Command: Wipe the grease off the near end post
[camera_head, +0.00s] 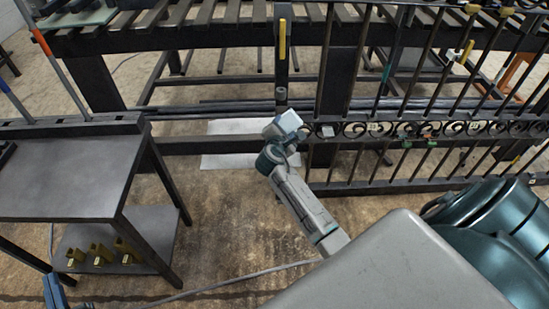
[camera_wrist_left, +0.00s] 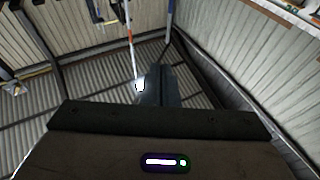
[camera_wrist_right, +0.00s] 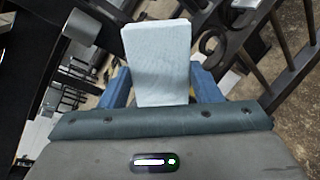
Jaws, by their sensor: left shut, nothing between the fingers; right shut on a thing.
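The near end post (camera_head: 282,68) is a dark upright bar at the left end of the scroll gate, with a yellow strip on its upper part. My right gripper (camera_head: 272,152) is below it, its blue fingers shut on a pale, block-like pad (camera_head: 289,121). The pad (camera_wrist_right: 157,62) also shows upright between the fingers in the right wrist view. I cannot tell whether it touches the post. No grease can be made out clearly. My left gripper (camera_wrist_left: 152,85) is shut and empty in the left wrist view; blue tips (camera_head: 54,293) show at the head view's lower left.
The gate's scroll band (camera_head: 430,129) and bars run to the right, close to my right gripper. A dark table (camera_head: 70,180) stands at left, with yellow blocks (camera_head: 100,254) on its lower shelf. A cable (camera_head: 230,284) crosses the floor. Open floor lies between table and gate.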

